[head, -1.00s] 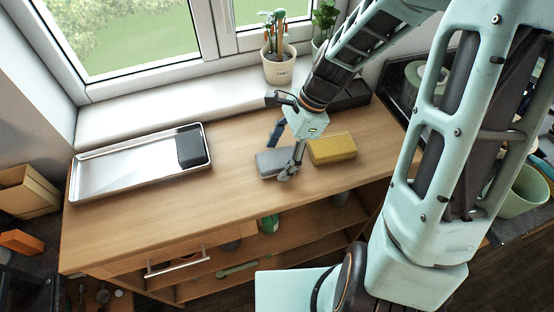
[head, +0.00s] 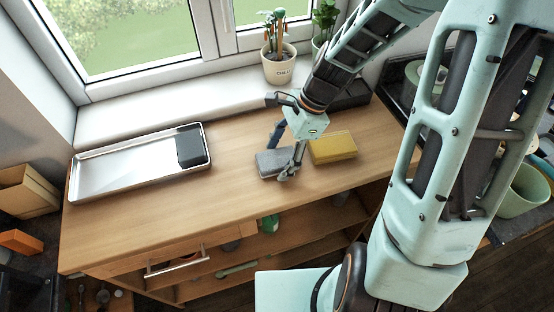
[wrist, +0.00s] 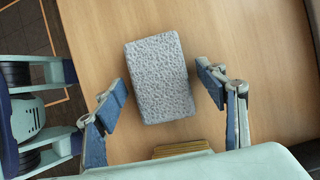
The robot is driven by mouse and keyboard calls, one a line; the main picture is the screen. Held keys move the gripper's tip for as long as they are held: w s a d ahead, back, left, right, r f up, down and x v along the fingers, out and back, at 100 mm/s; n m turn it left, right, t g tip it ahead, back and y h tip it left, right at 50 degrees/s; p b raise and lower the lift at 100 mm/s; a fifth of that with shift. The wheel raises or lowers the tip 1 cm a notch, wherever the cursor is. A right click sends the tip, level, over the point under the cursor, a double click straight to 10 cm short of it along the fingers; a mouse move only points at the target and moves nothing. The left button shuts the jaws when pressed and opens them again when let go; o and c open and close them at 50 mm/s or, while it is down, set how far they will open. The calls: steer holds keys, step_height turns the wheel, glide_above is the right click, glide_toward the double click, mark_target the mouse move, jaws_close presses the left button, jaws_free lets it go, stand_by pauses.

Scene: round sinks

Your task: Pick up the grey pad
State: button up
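The grey pad (wrist: 160,78) is a rectangular, rough-textured block lying flat on the wooden tabletop. In the head view the grey pad (head: 270,163) is partly covered by my gripper (head: 285,155). In the wrist view my gripper (wrist: 166,98) is open, with one blue-faced finger on each side of the pad's lower half. Gaps show between both fingers and the pad. How high the fingertips are above the table is hard to tell.
A yellow sponge-like block (head: 333,147) lies just right of the pad. A metal tray (head: 120,178) holding a black pad (head: 191,146) is at the left. A potted plant (head: 280,68) stands on the windowsill. The tabletop (head: 190,210) between tray and pad is clear.

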steer(key=c, duration=0.8)
